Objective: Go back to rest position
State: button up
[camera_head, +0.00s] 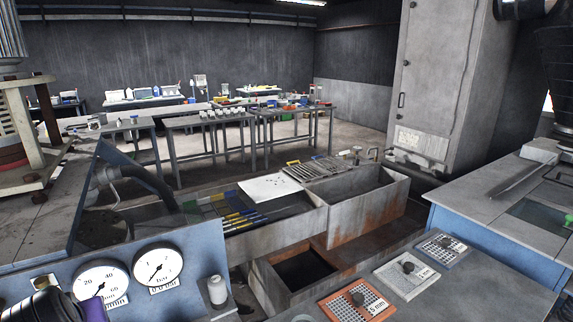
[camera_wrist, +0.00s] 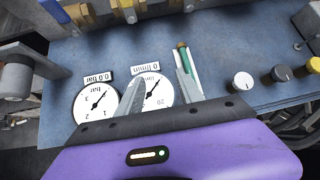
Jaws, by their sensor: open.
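My gripper (camera_wrist: 160,88) shows in the wrist view with its purple body at the bottom and two grey fingers apart, nothing between them but the panel behind. The fingers lie in front of the blue panel (camera_wrist: 225,60), partly over the l/min gauge (camera_wrist: 158,88). The bar gauge (camera_wrist: 93,101) is left of the fingers. In the head view, a dark and purple part of my arm shows at the bottom left corner, in front of the panel; the fingertips are not visible there. The bar gauge (camera_head: 158,266) and the other gauge (camera_head: 101,282) face the camera there.
In the wrist view, a white knob (camera_wrist: 243,80), a dark knob (camera_wrist: 281,73) and brass fittings (camera_wrist: 127,10) sit on the panel.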

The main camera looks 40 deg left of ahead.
jog(key=w+d+f+m+t+y, duration=0.2)
jog(key=w+d+m+t+y, duration=0.35)
jog(key=w+d, duration=0.95)
jog(key=w+d+f+m+t+h, duration=0.1)
jog(key=w+d+m+t, duration=0.15)
jog(key=d, duration=0.95)
jog(key=w+d+f+m+t+h, duration=0.1)
jog(key=w+d+t, duration=0.25)
jog(key=d, duration=0.95)
jog(key=s+d+m+t+h, duration=0.2)
jog(key=s+d+h, duration=0.1)
jog(key=d, duration=0.8)
jog(key=s+d+m+t+h, duration=0.2)
jog(key=d+t+h, duration=0.1)
jog(key=d, duration=0.7)
jog(key=s+d+f+m+g+h, duration=0.1)
jog(key=s+d+h, duration=0.5)
jog(key=s+d, duration=0.6)
jog(key=shift+d+f+m+g, duration=0.4)
jog(key=shift+d+m+g, duration=0.5)
jog(key=shift+m, duration=0.2)
